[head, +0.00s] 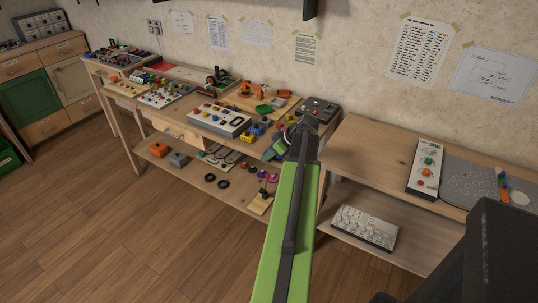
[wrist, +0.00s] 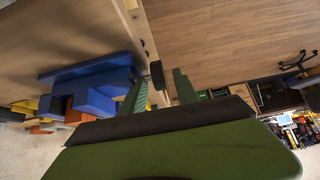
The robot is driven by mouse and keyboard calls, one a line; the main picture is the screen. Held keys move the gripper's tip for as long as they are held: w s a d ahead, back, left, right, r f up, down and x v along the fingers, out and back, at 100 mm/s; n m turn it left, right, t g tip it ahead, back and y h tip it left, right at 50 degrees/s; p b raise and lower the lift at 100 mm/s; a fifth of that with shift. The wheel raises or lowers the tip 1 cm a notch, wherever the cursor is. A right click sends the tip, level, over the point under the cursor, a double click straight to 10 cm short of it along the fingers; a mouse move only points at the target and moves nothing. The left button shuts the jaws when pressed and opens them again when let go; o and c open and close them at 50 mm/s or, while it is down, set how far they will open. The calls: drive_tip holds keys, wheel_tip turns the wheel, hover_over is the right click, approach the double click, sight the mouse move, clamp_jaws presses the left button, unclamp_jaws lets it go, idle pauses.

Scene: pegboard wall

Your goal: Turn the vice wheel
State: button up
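A blue vice (wrist: 92,82) is at the left of the wrist view, at the edge of the wooden bench. A small dark wheel (wrist: 157,75), seen nearly edge-on, stands out from its right side. My gripper (wrist: 157,90) is open, with one green finger to each side of the wheel in the picture. I cannot tell whether either finger touches it. In the head view my green arm reaches to the bench front, and my gripper (head: 274,150) hides much of what is there.
The bench (head: 185,118) carries several coloured parts, a white panel (head: 220,120) and a black box (head: 318,108). A lower shelf (head: 190,185) holds rings and knobs. A second bench (head: 370,150) stands at right. The wooden floor at left is clear.

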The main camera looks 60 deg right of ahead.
drive_tip(key=p+v, duration=1.3)
drive_tip(key=v, duration=0.4)
drive_tip(key=shift+s, duration=0.15)
drive_tip(key=shift+d+r, duration=0.1)
